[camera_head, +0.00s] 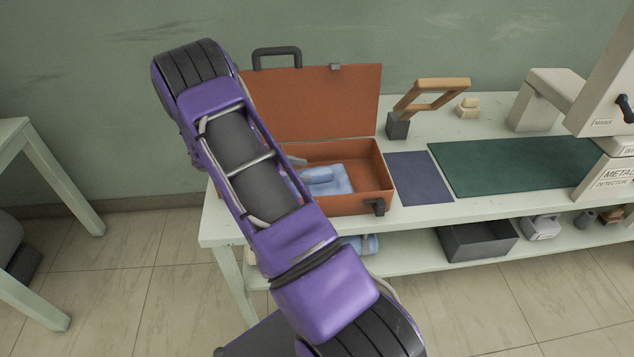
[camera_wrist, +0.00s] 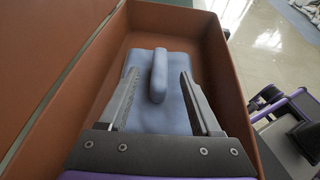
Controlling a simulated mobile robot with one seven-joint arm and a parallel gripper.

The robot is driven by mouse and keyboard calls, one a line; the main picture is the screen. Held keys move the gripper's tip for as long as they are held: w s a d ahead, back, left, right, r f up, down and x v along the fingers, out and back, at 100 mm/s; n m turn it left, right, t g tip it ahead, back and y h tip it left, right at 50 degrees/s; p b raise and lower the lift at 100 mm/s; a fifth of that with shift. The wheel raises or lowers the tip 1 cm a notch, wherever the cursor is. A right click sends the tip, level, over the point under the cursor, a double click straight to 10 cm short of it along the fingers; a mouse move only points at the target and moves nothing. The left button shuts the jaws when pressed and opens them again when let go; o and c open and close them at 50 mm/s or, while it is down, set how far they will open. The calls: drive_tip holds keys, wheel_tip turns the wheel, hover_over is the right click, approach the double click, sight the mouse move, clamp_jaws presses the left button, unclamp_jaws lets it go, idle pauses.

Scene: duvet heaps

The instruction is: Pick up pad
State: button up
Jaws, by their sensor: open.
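The pad is a light blue block with a raised, rounded bar handle on top. It lies inside the open orange-brown case (camera_head: 345,204), and in the head view the pad (camera_head: 333,180) is partly hidden behind my arm. In the wrist view the pad (camera_wrist: 165,115) lies on the floor of the case (camera_wrist: 232,75). My gripper (camera_wrist: 157,80) is open above the pad, with one finger on each side of the bar handle (camera_wrist: 159,75). There is space between each finger and the handle.
The case lid (camera_head: 320,100) stands open at the back. A dark blue mat (camera_head: 419,178) and a green mat (camera_head: 520,165) lie to the right on the table. A stamp-like tool with a wooden handle (camera_head: 440,88) stands behind. A lower shelf holds a grey bin (camera_head: 478,242).

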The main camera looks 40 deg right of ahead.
sight(313, 171)
drive_tip(key=x, duration=0.6)
drive_tip(key=shift+w+a, duration=0.1)
clamp_jaws()
